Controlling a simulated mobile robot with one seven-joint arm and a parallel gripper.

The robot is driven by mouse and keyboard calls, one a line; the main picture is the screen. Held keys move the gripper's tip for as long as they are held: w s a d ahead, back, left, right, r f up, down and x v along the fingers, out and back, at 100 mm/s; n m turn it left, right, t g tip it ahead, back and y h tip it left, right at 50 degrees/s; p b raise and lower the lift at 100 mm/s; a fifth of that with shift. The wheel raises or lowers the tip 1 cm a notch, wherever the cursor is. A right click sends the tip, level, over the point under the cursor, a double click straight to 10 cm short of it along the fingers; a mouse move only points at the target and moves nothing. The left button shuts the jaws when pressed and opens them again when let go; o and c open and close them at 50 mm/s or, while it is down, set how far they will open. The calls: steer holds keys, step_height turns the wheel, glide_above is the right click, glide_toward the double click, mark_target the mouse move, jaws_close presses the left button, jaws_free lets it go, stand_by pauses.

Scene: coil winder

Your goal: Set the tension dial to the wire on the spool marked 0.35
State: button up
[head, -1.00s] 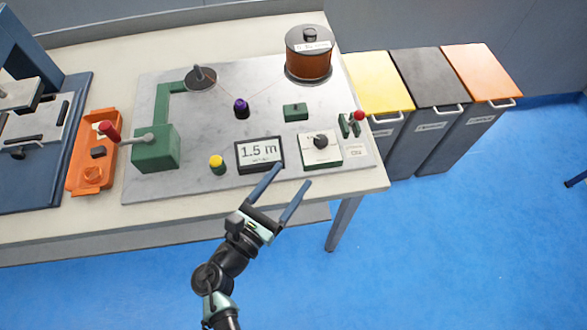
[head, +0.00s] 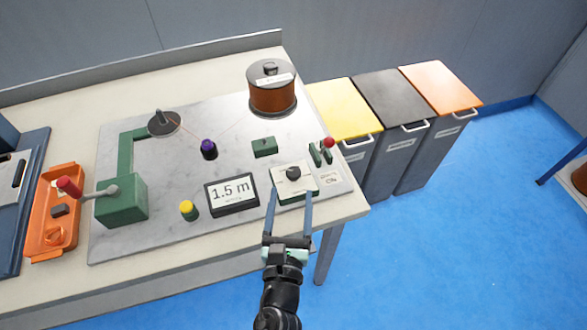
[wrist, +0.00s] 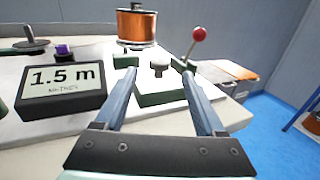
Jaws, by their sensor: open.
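The tension dial is a dark round knob (head: 293,173) on a white-topped green box (head: 308,183) at the front right of the marble board. In the wrist view the knob (wrist: 159,65) stands beyond and between my fingers. The copper wire spool (head: 272,95) with a black top stands at the back right of the board; its label is too small to read. It also shows in the wrist view (wrist: 137,26). My gripper (head: 290,197) is open and empty, its fingers reaching the front edge of the dial box, apart from the knob.
A display (head: 231,194) reading 1.5 m stands left of the dial, and a red-knobbed lever (head: 327,143) right of it. A yellow button (head: 188,208), purple knob (head: 208,147) and red-handled crank (head: 70,188) are further left. Bins (head: 345,108) stand right of the table.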

mark_target(293, 178)
steer(key=w, duration=0.7)
steer(key=shift+w+d, duration=0.1)
steer(key=shift+d, duration=0.2)
jaws_close()
